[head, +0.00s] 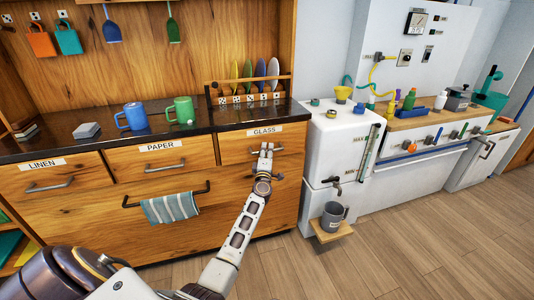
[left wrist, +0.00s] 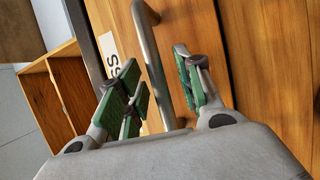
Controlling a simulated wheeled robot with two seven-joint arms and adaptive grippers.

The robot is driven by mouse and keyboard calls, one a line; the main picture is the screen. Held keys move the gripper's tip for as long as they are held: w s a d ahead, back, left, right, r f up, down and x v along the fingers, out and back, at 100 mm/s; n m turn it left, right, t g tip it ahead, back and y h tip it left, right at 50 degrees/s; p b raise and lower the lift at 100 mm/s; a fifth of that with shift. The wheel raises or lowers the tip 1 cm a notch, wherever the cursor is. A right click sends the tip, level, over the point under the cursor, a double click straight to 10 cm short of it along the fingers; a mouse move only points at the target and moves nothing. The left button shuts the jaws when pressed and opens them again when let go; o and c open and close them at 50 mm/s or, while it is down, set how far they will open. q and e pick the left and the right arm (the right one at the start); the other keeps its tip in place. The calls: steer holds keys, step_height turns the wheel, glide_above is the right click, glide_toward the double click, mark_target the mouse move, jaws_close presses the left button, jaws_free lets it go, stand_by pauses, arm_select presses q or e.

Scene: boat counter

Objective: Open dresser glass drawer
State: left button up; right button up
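The glass drawer (head: 235,145) is the right one in the dresser's top row, under a white GLASS label (head: 264,131). Its front looks flush with the dresser, so it appears closed. Its metal bar handle (head: 278,149) is partly covered by my left gripper (head: 266,151). In the left wrist view the handle (left wrist: 154,65) runs between the green-padded fingers of the gripper (left wrist: 160,85). Whether any finger touches the bar cannot be told. My right gripper is not in view.
Linen (head: 65,185) and paper (head: 160,157) drawers lie to the left. A towel (head: 170,207) hangs on a rail below the paper drawer. Blue (head: 133,117) and green (head: 181,110) mugs and a plate rack (head: 245,100) stand on the counter. A white dispenser (head: 337,150) stands close right.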

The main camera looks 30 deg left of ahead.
arm_select(q)
steer(key=shift+w, duration=0.1)
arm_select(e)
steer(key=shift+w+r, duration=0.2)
arm_select(q)
jaws_close()
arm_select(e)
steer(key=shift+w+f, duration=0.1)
